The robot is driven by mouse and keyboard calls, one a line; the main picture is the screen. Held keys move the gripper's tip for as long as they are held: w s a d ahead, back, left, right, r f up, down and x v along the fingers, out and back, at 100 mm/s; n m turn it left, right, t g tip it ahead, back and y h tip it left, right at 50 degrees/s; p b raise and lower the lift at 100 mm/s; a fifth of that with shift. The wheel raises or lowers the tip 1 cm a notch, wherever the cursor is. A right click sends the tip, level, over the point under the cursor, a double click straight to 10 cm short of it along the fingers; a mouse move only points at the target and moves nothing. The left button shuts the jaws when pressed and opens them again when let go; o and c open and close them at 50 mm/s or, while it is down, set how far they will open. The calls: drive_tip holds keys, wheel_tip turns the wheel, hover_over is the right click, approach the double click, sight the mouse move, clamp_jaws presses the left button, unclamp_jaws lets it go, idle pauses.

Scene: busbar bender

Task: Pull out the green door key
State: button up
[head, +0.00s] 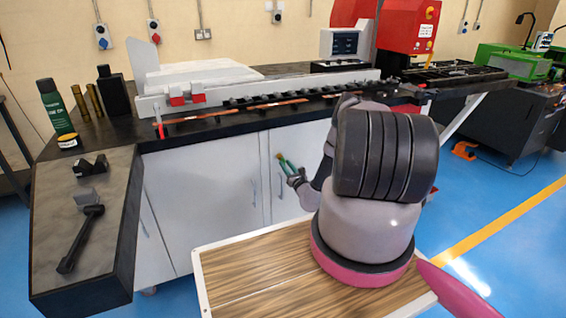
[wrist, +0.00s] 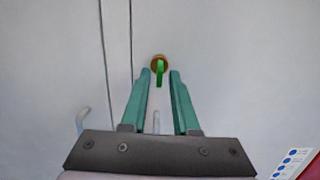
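The green door key (wrist: 160,74) sits in a round brass lock (wrist: 153,63) on the white cabinet door, in the upper middle of the wrist view. My gripper (wrist: 160,76) has two green fingers, parted, with the key between their tips as seen from the wrist. A gap shows on each side of the key, so the fingers are not touching it. In the head view my gripper (head: 282,160) is in front of the white cabinet doors (head: 220,185); the key itself cannot be made out there.
Door handles (wrist: 82,120) stick out below the lock. The black worktop (head: 215,122) with the bending machine lies above the doors. A dark side bench (head: 100,235) with a black tool (head: 82,238) stands at the left.

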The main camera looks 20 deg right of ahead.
drive_tip(key=shift+w+r, duration=0.1)
drive_tip(key=shift+w, duration=0.45)
clamp_jaws()
idle(1.4)
